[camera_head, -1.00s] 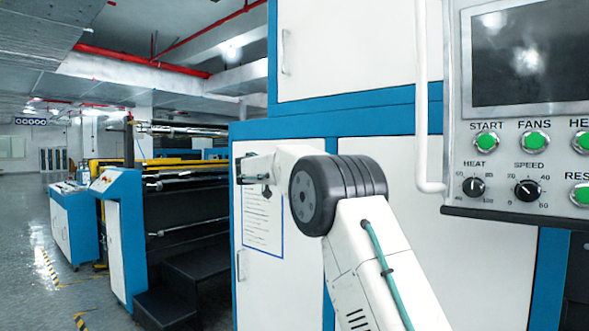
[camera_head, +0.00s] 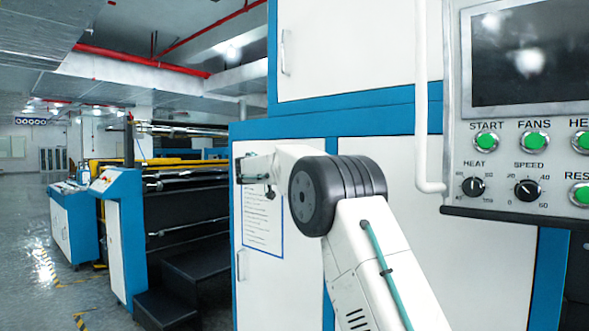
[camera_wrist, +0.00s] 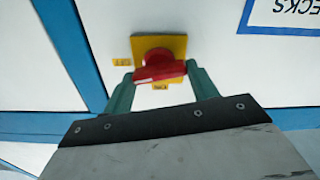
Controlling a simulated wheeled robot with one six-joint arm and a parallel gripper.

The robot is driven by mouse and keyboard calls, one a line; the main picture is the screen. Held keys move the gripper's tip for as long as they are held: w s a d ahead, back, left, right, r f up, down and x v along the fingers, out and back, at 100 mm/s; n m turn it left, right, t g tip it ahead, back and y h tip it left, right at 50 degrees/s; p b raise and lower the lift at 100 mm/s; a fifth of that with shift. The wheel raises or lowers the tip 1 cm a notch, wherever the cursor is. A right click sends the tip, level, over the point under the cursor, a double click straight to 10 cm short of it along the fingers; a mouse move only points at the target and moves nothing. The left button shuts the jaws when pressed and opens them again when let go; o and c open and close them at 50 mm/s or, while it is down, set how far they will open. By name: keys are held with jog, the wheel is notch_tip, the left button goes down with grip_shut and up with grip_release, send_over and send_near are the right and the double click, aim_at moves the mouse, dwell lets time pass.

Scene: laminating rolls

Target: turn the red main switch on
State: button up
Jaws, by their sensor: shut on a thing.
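The red main switch (camera_wrist: 158,66) shows in the wrist view as a red rotary handle on a square yellow plate (camera_wrist: 177,44), mounted on a white cabinet panel. Its handle bar lies nearly level across the picture, tilted slightly. My gripper (camera_wrist: 160,72) is shut on the handle, with one green finger at each end of the bar. Small yellow labels sit left of the plate and below the handle; their text is too small to read. In the head view, the switch is not visible and my arm's end is close to the white cabinet door.
A blue-framed notice (camera_wrist: 285,15) is on the panel at upper right in the wrist view. In the head view, a control panel (camera_head: 508,190) with green buttons and dials hangs at right, beside a white rail (camera_head: 422,100). Roller machinery and black steps stand at left.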

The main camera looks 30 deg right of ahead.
jog(key=shift+w+a+f+n, duration=0.1)
jog(key=shift+n, duration=3.75)
jog(key=shift+w+n, duration=0.1)
jog(key=shift+n, duration=3.75)
jog(key=o, duration=1)
jog(key=shift+f, duration=0.1)
jog(key=v, duration=0.8)
